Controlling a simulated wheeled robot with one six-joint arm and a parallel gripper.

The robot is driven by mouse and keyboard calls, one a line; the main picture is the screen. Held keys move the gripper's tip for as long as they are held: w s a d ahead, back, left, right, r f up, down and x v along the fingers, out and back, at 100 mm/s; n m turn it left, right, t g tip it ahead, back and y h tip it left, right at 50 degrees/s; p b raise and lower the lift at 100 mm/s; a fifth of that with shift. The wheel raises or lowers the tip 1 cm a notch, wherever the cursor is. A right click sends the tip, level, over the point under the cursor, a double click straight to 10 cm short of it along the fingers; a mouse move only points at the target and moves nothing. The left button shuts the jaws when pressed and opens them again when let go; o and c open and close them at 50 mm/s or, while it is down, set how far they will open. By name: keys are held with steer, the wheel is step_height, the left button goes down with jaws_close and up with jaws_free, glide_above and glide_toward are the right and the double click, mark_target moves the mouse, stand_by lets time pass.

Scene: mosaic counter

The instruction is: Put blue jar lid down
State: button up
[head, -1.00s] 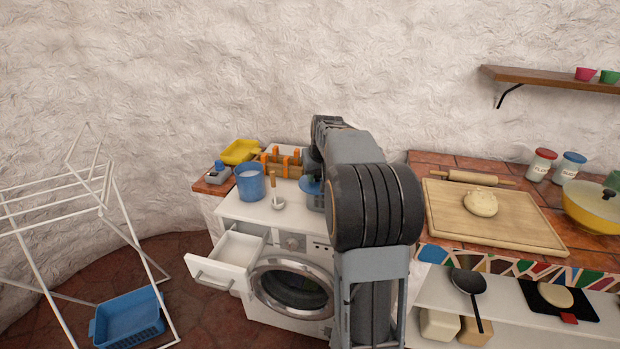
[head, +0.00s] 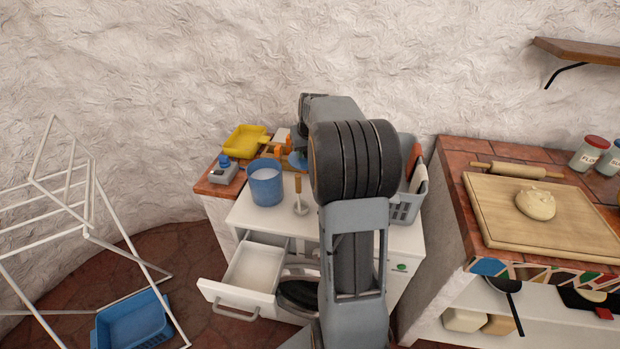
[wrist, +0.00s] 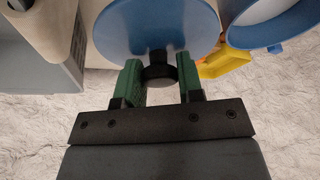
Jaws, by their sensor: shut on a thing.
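The blue jar lid (wrist: 155,28) is a round blue disc with a black knob. In the wrist view my gripper (wrist: 160,75) is shut on the knob, one green finger on each side. In the head view, only a part of the lid (head: 297,161) shows left of my arm, held behind and to the right of the blue jar. The fingers are hidden there by my arm. The blue jar (head: 266,188) stands open on the white counter top, with something white inside. Its rim also shows at the upper right of the wrist view (wrist: 275,38), apart from the lid.
A long-handled utensil (head: 299,203) stands right of the jar. A grey basket (head: 405,208) is right of my arm. A yellow tray (head: 243,141) and a grey-blue item (head: 223,175) lie on the tiled left end. A drawer (head: 253,270) stands open below.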

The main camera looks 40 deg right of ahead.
step_height(320, 180, down, 13)
steer(key=shift+r, duration=0.1)
stand_by(0.4)
steer(key=shift+f, duration=0.2)
steer(key=o, duration=0.9)
steer(key=shift+o, duration=0.2)
steer(key=shift+r, duration=0.1)
steer(key=v, duration=1.2)
